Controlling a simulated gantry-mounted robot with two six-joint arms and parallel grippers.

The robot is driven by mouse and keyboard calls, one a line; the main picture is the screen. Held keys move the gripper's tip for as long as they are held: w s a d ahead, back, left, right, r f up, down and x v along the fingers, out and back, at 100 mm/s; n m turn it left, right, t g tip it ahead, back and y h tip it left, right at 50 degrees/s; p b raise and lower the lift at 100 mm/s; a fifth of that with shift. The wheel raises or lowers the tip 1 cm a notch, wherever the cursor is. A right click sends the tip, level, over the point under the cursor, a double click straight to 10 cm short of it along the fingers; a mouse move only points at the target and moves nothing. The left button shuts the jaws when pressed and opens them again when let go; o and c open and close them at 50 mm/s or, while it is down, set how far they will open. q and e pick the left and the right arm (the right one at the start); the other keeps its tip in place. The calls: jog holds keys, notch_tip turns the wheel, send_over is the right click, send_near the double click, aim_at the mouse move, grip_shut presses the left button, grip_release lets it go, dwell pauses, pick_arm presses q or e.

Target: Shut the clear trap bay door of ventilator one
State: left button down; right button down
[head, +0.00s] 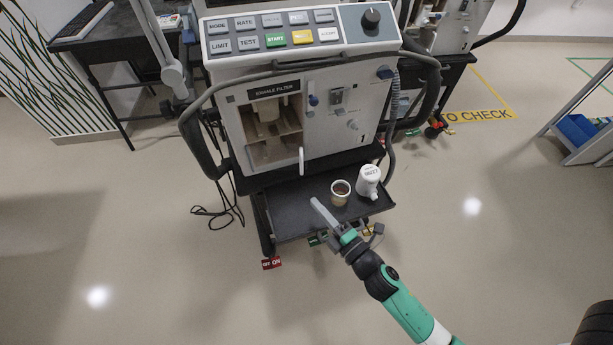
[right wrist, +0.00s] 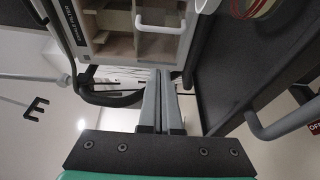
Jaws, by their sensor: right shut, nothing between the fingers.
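Ventilator one (head: 335,115) stands in the middle of the head view, marked with a 1. Its bay under the EXHALE FILTER label (head: 273,90) shows shelves and a pale part inside. The clear door (head: 268,128) is hard to make out, and I cannot tell how far ajar it is. A white upright handle (head: 301,160) shows at the bay's lower right; the handle also shows in the right wrist view (right wrist: 160,27). My right gripper (head: 315,202) is shut and empty, below the handle and apart from it, over the tray. My left gripper is not in view.
The black tray (head: 290,218) below the ventilator holds a small cup (head: 340,192) and a white jug-like item (head: 368,181) to the right of my gripper. Hoses (head: 195,135) loop beside the ventilator. Open floor lies in front.

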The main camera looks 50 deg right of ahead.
aim_at(302, 168)
jog(key=w+d+p, duration=0.1)
jog(key=w+d, duration=0.4)
jog(key=w, duration=0.3)
jog(key=shift+w+p, duration=0.3)
jog(key=shift+p, duration=0.1)
jog(key=shift+w+d+r+p, duration=0.15)
jog(key=shift+d+p, duration=0.15)
jog(key=shift+d, duration=0.35)
jog(key=shift+w+d, duration=0.15)
jog(key=shift+d, duration=0.1)
jog(key=shift+a, duration=0.1)
